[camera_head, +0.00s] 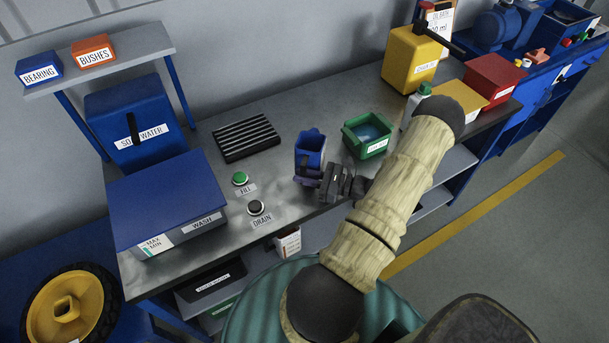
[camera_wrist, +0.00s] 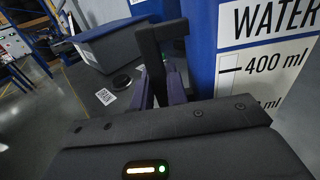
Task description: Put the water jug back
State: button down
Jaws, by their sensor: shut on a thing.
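The blue water jug (camera_head: 310,149) is upright over the front middle of the metal bench, its open top showing. In the wrist view the jug (camera_wrist: 225,60) stands close on the right, with a white panel reading "WATER" and a 400 ml mark. My gripper (camera_head: 308,182) is at the jug's near side, and in the wrist view its fingers (camera_wrist: 163,92) are closed about the jug's black handle (camera_wrist: 155,45). I cannot tell whether the jug's base touches the bench.
A black ridged rack (camera_head: 246,138) lies left of the jug, and a green tray (camera_head: 381,149) stands right. A yellow can (camera_head: 411,58) stands farther right. Bare bench lies behind the jug.

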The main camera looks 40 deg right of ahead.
jog(key=shift+f, duration=0.2)
jog(key=c, duration=1.4)
grip_release()
jog(key=shift+r, duration=0.1)
jog(key=shift+r, duration=0.15)
jog(key=b+v, duration=0.2)
jog(key=v, duration=1)
